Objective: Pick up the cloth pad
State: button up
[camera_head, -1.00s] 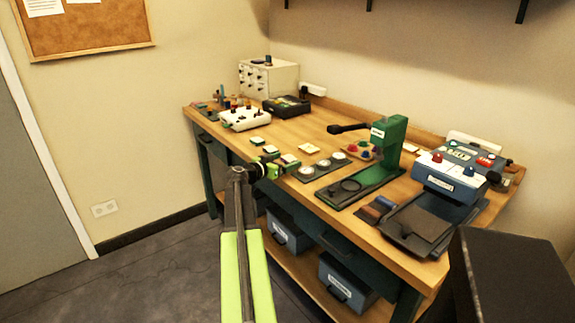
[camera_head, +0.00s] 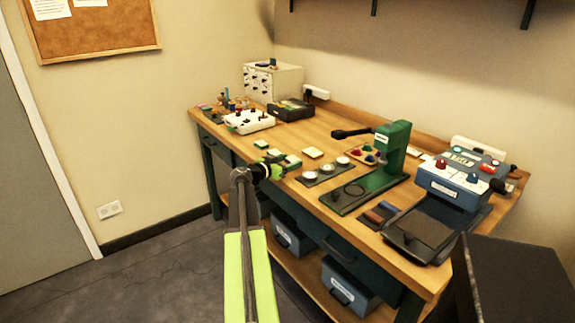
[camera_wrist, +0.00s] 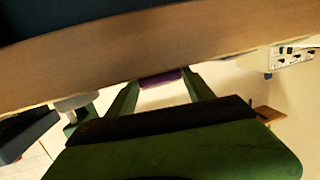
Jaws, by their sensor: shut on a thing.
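My gripper (camera_head: 276,168) is at the front edge of the wooden table, beside a group of small pale pads. In the wrist view its two green fingers (camera_wrist: 160,82) are shut on a small purple piece, which I take to be the cloth pad (camera_wrist: 160,78). Only a narrow strip of it shows between the fingertips. In the head view the gripper hides what it holds. Pale pads with green edges (camera_head: 261,144) lie just behind the gripper, and a yellowish pad (camera_head: 313,152) lies to their right.
The wooden table (camera_head: 310,127) carries a dark tray with round pieces (camera_head: 325,172), a green press (camera_head: 390,150), a blue control box (camera_head: 452,182) and a white box with knobs (camera_head: 248,121). Blue bins (camera_head: 293,235) stand on the shelf below. Open floor lies left of the table.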

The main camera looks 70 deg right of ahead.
aim_at(289, 162)
notch_tip(289, 162, up, 4)
jog(key=p, duration=0.2)
jog(key=shift+f+p, duration=0.2)
jog(key=shift+p, duration=0.2)
jog(key=s+r+p, duration=0.2)
jog(key=s, duration=0.1)
jog(key=s+a+r+p, duration=0.1)
jog(key=s, duration=0.3)
jog(key=s+r+p, duration=0.2)
jog(key=s, duration=0.1)
jog(key=shift+s+a+r+p, duration=0.2)
jog(key=shift+r+p, duration=0.15)
jog(key=shift+s+r+p, duration=0.3)
jog(key=shift+s, duration=0.3)
